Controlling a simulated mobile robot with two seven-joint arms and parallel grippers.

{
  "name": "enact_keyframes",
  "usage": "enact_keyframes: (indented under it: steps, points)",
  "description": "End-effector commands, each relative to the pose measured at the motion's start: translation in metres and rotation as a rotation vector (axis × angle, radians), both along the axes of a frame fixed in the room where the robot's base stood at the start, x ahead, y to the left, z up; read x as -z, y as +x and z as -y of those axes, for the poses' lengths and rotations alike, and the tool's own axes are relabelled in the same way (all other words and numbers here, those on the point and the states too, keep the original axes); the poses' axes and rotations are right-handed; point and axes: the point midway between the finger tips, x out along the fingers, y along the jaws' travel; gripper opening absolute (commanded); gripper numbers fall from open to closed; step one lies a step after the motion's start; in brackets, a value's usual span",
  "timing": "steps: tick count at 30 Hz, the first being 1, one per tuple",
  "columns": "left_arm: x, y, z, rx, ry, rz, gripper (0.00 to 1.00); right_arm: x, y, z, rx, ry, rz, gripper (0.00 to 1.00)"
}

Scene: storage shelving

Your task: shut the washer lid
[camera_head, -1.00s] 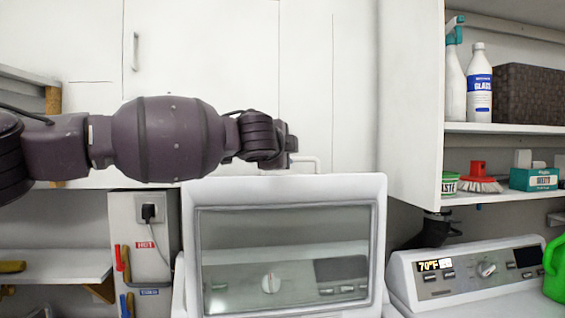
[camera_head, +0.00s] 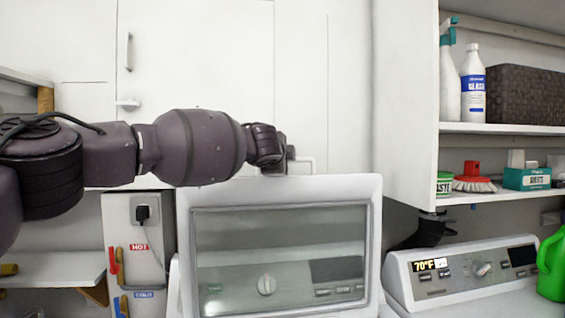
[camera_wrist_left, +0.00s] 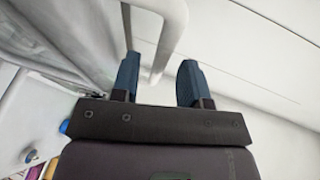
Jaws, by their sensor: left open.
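The washer lid (camera_head: 281,186) is a white frame around a large glass window. It stands raised in the head view, and a control panel with a knob (camera_head: 266,285) shows through the glass. My left arm reaches in from the left above the lid. My left gripper (camera_head: 287,158) is just above the lid's top edge, its fingers mostly hidden by the wrist. In the left wrist view the left gripper (camera_wrist_left: 160,80) is open, with a white bent bar (camera_wrist_left: 167,48) ahead of and between its fingers. I cannot tell whether they touch. My right gripper is not in view.
A second machine's panel (camera_head: 465,268) is at right, with a green jug (camera_head: 552,266) at the edge. Shelves above it hold bottles (camera_head: 473,85), a dark basket (camera_head: 527,95) and a brush (camera_head: 474,179). White cabinet doors (camera_head: 220,60) stand behind my arm.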

Motion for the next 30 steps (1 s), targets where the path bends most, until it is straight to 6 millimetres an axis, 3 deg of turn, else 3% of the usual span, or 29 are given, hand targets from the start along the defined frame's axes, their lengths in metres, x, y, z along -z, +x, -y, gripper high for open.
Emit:
enact_keyframes:
  steps: [9, 24, 30]
  points:
    - [0.006, 0.023, 0.006, 0.0, 0.001, -0.001, 0.41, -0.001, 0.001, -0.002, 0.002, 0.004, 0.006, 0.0]
    - [0.006, 0.029, 0.006, 0.001, 0.001, 0.001, 0.41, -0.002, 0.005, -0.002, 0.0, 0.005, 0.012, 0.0]
    - [0.006, 0.029, 0.006, 0.001, 0.001, 0.001, 0.1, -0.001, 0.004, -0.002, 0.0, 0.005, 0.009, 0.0]
